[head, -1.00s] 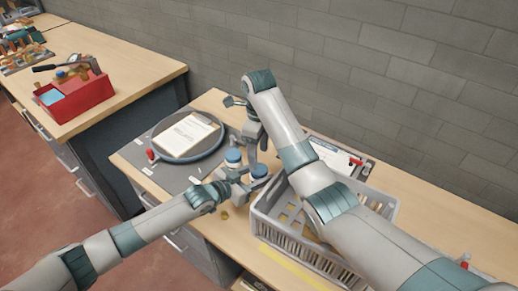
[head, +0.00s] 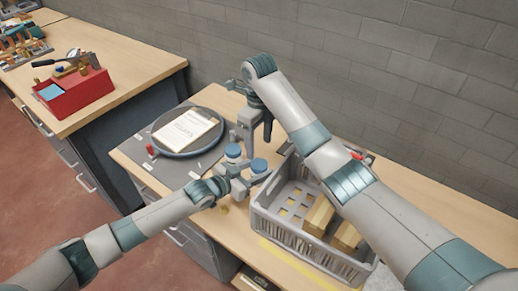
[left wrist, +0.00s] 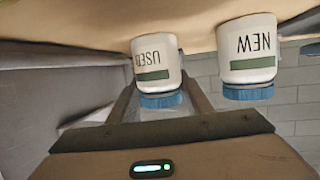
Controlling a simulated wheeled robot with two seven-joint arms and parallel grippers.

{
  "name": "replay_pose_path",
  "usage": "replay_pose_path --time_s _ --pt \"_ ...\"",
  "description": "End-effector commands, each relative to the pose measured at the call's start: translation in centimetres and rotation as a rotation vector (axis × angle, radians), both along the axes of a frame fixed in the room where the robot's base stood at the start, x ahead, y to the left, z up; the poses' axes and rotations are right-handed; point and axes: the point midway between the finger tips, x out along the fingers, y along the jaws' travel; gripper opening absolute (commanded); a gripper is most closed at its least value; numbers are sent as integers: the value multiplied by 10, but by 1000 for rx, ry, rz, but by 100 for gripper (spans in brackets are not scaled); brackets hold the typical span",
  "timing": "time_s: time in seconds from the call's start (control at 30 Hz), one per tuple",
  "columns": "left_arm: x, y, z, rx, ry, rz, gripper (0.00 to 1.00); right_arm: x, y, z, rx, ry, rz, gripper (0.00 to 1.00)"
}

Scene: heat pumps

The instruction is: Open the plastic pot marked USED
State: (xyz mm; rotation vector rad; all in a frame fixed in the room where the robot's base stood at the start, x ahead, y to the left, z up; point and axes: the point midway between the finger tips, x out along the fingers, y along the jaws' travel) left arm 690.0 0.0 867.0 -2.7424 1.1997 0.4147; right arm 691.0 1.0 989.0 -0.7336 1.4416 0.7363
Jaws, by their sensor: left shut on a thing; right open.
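Two small white pots with blue lids stand close together on the bench. The pot marked USED (left wrist: 155,62) and the pot marked NEW (left wrist: 247,58) appear upside down in the left wrist view; both lids are on. In the head view, USED is the nearer right pot (head: 258,168) and NEW is the farther left one (head: 233,153). My left gripper (head: 255,179) is low beside the USED pot and shut on it. My right gripper (head: 256,140) is open and empty, pointing down behind and above the pots, apart from the lids.
A grey crate (head: 312,258) holding cardboard boxes (head: 319,216) stands close to the right of the pots. A round dark tray (head: 160,146) with a clipboard (head: 187,129) lies behind left. A red box (head: 75,95) is on the far bench. A grey wall rises behind.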

Motion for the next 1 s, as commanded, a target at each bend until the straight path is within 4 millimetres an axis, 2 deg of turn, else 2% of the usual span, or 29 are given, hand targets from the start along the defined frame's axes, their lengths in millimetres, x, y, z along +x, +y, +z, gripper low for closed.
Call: replay_pose_path --time_s 0.3,0.67,1.0 --pt "0 0 0 0 0 0 0 -2 1 -28 1 5 -1 59" --pt "0 0 0 0 0 0 0 2 4 -42 8 -7 0 59" --pt "0 0 0 0 0 0 0 0 0 -71 -1 2 0 59"
